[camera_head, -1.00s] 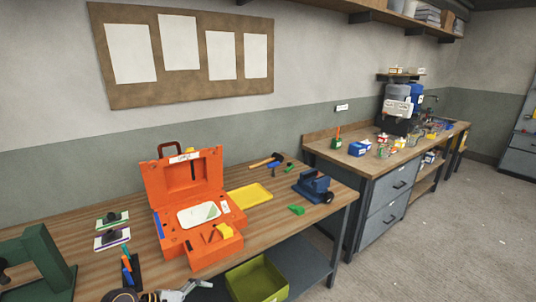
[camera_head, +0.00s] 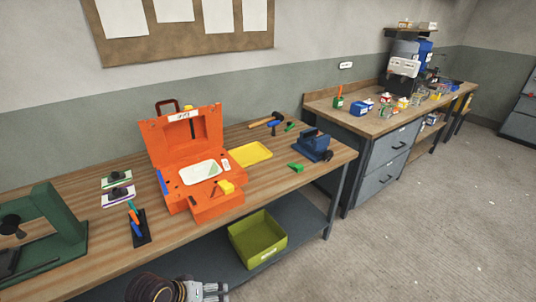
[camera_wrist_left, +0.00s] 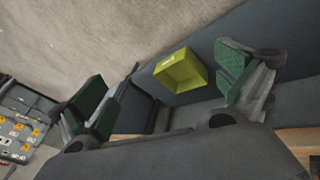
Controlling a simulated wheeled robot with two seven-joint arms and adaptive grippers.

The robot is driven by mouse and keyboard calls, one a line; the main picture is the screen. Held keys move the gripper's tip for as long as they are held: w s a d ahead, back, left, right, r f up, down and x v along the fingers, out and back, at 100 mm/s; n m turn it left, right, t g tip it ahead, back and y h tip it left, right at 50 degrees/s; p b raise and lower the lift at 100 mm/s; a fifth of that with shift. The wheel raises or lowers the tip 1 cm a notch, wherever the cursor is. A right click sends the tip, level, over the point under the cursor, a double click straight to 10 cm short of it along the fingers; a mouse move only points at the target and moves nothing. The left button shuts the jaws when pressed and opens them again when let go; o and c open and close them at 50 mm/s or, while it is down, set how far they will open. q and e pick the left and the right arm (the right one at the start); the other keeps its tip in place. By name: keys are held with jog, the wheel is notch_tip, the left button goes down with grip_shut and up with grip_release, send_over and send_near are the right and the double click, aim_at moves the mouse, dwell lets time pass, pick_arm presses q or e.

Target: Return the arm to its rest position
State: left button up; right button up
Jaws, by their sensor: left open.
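My left gripper (camera_head: 212,292) shows at the bottom edge of the head view, in front of the workbench's front edge. In the left wrist view its two green-padded fingers (camera_wrist_left: 165,88) are spread wide apart with nothing between them. The hand is clear of the bench top and of the orange toolbox (camera_head: 185,150), which stands open on the bench. My right gripper is in neither view.
The wooden workbench (camera_head: 85,190) carries a green press (camera_head: 60,225), a pen holder (camera_head: 140,232), a yellow tray (camera_head: 250,154) and a blue vise (camera_head: 312,145). A yellow-green bin (camera_head: 258,238) sits on the grey lower shelf, also in the wrist view (camera_wrist_left: 181,70). Open floor (camera_head: 420,220) lies right.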

pick_arm(q)
jog(key=shift+s+a+r+m+y, duration=0.65)
jog(key=shift+s+a+m+y, duration=1.05)
jog(key=shift+s+a, duration=0.45)
notch_tip(320, 180, down, 33)
jog(key=s+g, duration=0.2)
jog(key=s, duration=0.1)
jog(key=s+a+f, duration=0.2)
jog(key=s+f, duration=0.8)
jog(key=s, duration=0.1)
jog(key=s+a+f, duration=0.2)
jog(key=s+f, duration=0.7)
jog(key=s, duration=0.2)
jog(key=shift+f+m+g, duration=0.3)
jog(key=shift+f+g, duration=0.05)
jog(key=shift+g, duration=0.05)
jog(key=shift+w, duration=0.1)
jog(key=shift+c, duration=0.3)
